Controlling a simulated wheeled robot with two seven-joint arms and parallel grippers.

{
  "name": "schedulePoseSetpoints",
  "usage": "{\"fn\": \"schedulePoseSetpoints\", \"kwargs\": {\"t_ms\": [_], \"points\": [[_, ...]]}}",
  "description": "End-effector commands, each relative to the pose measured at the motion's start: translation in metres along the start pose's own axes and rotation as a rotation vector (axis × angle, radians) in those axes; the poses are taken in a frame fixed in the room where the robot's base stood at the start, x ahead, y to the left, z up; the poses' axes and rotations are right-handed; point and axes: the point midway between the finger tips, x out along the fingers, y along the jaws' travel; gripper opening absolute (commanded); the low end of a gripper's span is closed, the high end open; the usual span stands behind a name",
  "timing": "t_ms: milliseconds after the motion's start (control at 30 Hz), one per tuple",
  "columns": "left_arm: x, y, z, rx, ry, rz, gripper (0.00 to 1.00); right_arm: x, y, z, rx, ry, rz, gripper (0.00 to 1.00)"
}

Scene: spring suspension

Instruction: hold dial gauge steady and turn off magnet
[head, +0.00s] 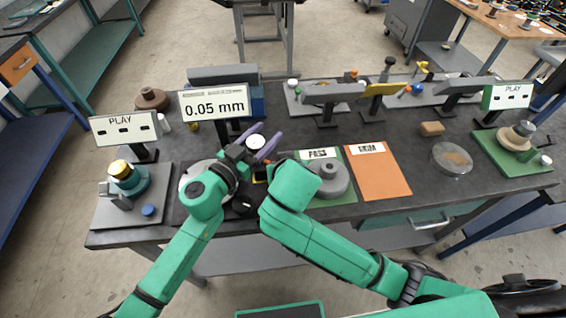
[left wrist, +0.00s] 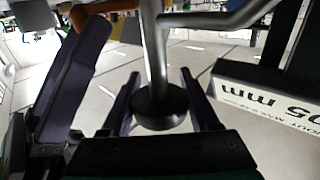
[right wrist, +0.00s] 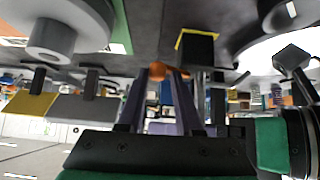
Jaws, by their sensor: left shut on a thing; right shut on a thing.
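The dial gauge (head: 256,142) shows its pale round face above the dark plate near the table's front edge. My left gripper (head: 260,140) has its purple fingers on either side of it. In the left wrist view, a grey rod with a dark round end (left wrist: 160,106) stands between the fingers. The black magnet base (head: 260,174) with yellow edges is just below the gauge and also shows in the right wrist view (right wrist: 198,46). My right gripper (right wrist: 158,76) is shut on a small orange knob (right wrist: 155,69); in the head view my arms mostly hide it.
A display (head: 214,104) behind the gauge reads 0.05 mm. A grey stepped round part (head: 328,180) sits on the green PASS mat (head: 346,197), close to my right arm. An orange mat (head: 380,178) lies to its right. Two PLAY signs stand at the table's sides.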

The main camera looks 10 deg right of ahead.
Motion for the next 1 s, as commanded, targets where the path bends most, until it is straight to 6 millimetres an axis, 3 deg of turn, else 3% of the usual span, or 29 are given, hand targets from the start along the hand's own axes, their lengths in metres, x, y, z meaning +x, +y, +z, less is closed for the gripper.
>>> {"fn": "schedulePoseSetpoints", "kwargs": {"t_ms": [300,333,400,433,767,867,1000], "points": [[0.001,0.006,-0.001,-0.006,0.004,0.015,0.0,0.002,-0.004,0.004,-0.004,-0.008,-0.01,0.0],[0.001,0.006,-0.001,-0.006,0.004,0.015,0.0,0.002,-0.004,0.004,-0.004,-0.008,-0.01,0.38],[0.001,0.006,0.0,-0.006,0.003,0.014,0.0,0.002,-0.004,0.004,-0.004,-0.008,-0.01,0.65],[0.001,0.005,0.0,-0.005,0.003,0.013,0.0,0.002,-0.003,0.003,-0.004,-0.007,-0.009,0.68],[0.0,0.002,0.001,0.0,0.0,0.004,0.0,-0.002,-0.002,0.001,-0.002,-0.002,-0.005,0.68],[0.0,0.001,0.001,0.0,-0.001,0.003,0.0,-0.016,-0.003,0.001,-0.002,-0.002,-0.008,0.68],[0.0,0.001,0.001,0.001,-0.002,0.002,0.0,-0.052,-0.003,0.001,0.0,-0.001,-0.01,0.68]]}}
